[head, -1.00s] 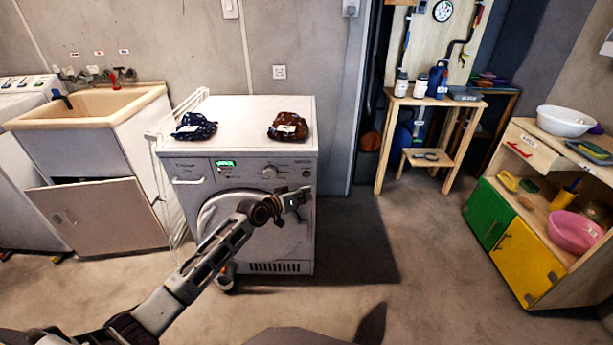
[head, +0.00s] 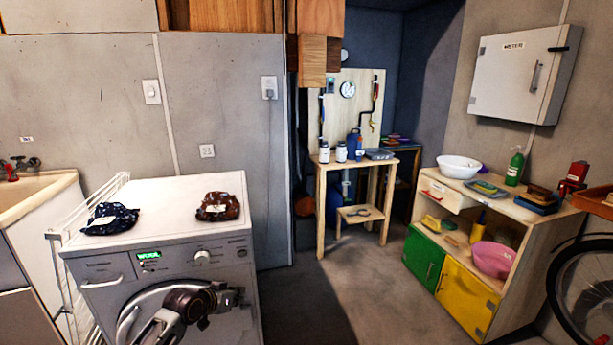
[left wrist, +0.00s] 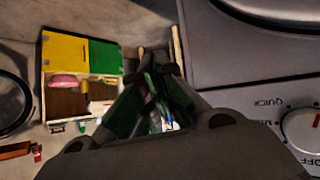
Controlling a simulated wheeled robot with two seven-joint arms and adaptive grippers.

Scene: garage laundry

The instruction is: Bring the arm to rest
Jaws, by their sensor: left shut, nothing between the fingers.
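My left arm comes up from the bottom of the head view, and its gripper (head: 232,298) is in front of the round door of the white washing machine (head: 215,262). The gripper is shut and holds nothing. I cannot tell how close it is to the machine's front. In the left wrist view the dark gripper fingers (left wrist: 160,82) are together, with the machine's panel and knob (left wrist: 302,130) at the right. My right gripper is not in view.
A dark blue patterned cloth (head: 110,218) and a brown one (head: 218,206) lie on the machine. A drying rack (head: 62,270) stands at its left. A wooden workbench (head: 322,205) and a green-yellow cabinet (head: 466,300) stand to the right. Open floor (head: 370,290) lies between.

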